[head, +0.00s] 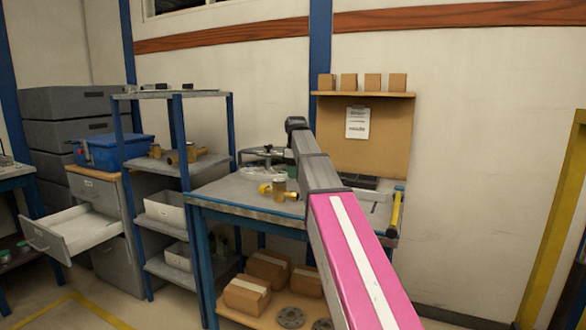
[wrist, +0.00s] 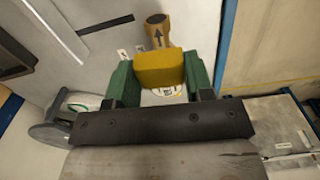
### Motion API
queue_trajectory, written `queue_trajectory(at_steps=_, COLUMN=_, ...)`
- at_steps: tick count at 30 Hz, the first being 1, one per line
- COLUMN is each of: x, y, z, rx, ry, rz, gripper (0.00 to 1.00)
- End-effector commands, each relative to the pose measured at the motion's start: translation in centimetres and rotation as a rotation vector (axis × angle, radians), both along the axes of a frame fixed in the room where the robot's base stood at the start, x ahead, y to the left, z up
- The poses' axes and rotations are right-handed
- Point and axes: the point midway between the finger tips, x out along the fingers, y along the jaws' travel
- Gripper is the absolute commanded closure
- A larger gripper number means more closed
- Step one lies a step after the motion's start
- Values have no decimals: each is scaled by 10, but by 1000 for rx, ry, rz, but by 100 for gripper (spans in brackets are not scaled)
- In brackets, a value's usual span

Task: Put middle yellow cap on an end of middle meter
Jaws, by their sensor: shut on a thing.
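In the wrist view a yellow cap (wrist: 160,68) sits between the two green fingers of my gripper (wrist: 160,80), which is shut on it. Just beyond the cap is a brass meter (wrist: 157,30) with a dark arrow on its body; I cannot tell whether the cap touches it. My gripper is mostly hidden behind my arm there; a bit of green (head: 292,171) shows just above and right of the meter.
The blue-framed workbench (head: 240,204) stands against the wall. A round grey disc (wrist: 47,134) lies left of my gripper in the wrist view. A yellow-handled bar (head: 396,210) is at the bench's right end. A shelf (head: 205,162) with brass parts stands left, beside an open drawer (head: 75,232).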

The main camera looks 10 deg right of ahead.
Motion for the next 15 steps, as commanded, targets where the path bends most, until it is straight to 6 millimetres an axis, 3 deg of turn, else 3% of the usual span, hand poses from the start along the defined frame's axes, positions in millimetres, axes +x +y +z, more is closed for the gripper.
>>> queue_trajectory(at_steps=15, x=-1, y=0, z=-22, rx=0, ry=1, rz=-1, gripper=65)
